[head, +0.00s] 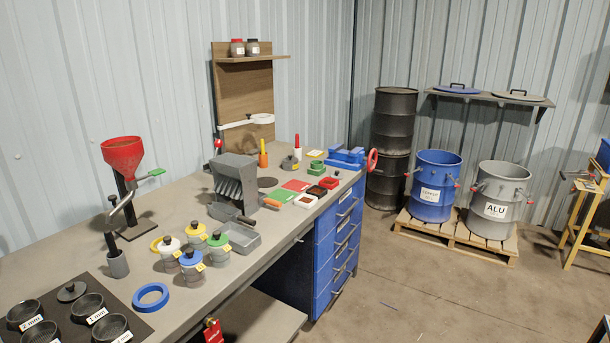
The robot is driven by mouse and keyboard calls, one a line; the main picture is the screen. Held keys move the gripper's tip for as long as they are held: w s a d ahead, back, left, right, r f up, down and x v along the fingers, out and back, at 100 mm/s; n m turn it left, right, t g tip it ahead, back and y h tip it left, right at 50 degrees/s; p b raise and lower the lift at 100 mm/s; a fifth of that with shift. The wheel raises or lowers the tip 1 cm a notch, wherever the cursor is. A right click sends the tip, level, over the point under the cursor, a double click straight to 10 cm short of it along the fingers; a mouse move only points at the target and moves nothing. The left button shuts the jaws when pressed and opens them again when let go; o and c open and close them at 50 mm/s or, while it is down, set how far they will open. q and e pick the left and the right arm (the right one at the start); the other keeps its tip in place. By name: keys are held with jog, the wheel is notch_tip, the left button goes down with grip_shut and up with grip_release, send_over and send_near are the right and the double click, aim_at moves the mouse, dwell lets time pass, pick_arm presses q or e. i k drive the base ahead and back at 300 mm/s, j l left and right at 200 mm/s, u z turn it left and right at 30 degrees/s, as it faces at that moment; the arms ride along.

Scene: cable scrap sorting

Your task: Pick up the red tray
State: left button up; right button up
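A small red tray (330,183) sits on the grey workbench (210,300), near its far right end. A black tray (316,191) with dark reddish contents stands just in front of it, and a white tray (304,201) with brown contents is in front of that. A flat red square (297,186) and a flat green square (281,195) lie to the left of these trays. Neither of my grippers shows in the head view.
A blue vise (346,157) with a red handwheel is behind the red tray. A grey slotted device (235,181) and several lidded jars (193,259) stand left. Blue drawers (338,235) are below. Floor at right is mostly clear before the drums (437,188).

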aim_at(330, 183)
jog(key=i+l+u, duration=0.5)
jog(key=i+l, duration=0.2)
jog(key=i+l+u, duration=0.15)
jog(key=i+l, duration=0.15)
jog(key=i+l+u, duration=0.1)
jog(key=i+l, duration=0.2)
jog(key=l, duration=0.25)
jog(key=i+l, duration=0.25)
jog(key=l, duration=0.15)
jog(key=i+l, duration=0.25)
jog(key=l, duration=0.15)
jog(key=i+l, duration=0.2)
jog(key=l, duration=0.15)
jog(key=i+l, duration=0.25)
jog(key=l, duration=0.15)
jog(key=i+l+u, duration=0.1)
jog(key=i+l, duration=0.15)
jog(key=l, duration=0.15)
jog(key=i+l, duration=0.2)
jog(key=l, duration=0.2)
